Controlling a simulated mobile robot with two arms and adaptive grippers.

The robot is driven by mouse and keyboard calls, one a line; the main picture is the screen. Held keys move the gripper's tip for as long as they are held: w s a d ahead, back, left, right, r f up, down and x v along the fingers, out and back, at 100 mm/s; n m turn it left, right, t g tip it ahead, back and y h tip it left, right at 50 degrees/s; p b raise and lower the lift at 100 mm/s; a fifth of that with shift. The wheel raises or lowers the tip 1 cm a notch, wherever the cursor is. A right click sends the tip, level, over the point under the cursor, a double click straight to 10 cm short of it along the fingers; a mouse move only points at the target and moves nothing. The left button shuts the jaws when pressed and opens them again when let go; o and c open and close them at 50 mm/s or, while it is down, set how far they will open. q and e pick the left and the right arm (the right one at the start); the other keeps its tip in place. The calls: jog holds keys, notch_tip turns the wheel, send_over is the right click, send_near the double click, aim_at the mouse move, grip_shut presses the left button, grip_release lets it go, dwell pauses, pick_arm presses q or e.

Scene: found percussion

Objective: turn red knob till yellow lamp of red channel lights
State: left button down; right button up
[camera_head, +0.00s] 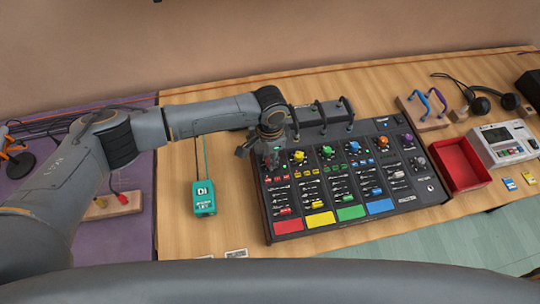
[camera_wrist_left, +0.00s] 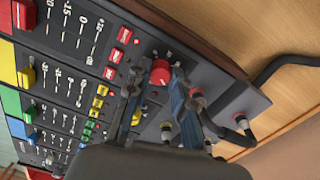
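The mixer (camera_head: 340,185) lies on the wooden table with red, yellow, green and blue channels. The red knob (camera_wrist_left: 160,72) shows in the left wrist view at the top of the red channel; in the head view my gripper largely covers that spot. My left gripper (camera_wrist_left: 157,76) points down at it, fingers apart, one tip on each side of the knob. It also shows over the mixer's upper left corner in the head view (camera_head: 264,152). I cannot tell whether the fingers touch the knob. I cannot make out a lit yellow lamp in the red channel. My right gripper is not in view.
Cable plugs (camera_wrist_left: 196,103) stand up along the mixer's back edge, close to my fingers. A teal box (camera_head: 204,198) with a cable stands left of the mixer. A red tray (camera_head: 459,165) and a white device (camera_head: 502,142) are to its right. Headphones (camera_head: 480,97) lie behind.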

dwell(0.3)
pick_arm(q)
jog(key=m, duration=0.2)
jog(key=shift+m+p, duration=0.35)
jog(key=shift+m, duration=1.65)
jog(key=c, duration=1.1)
grip_release()
jog(key=shift+c, duration=0.2)
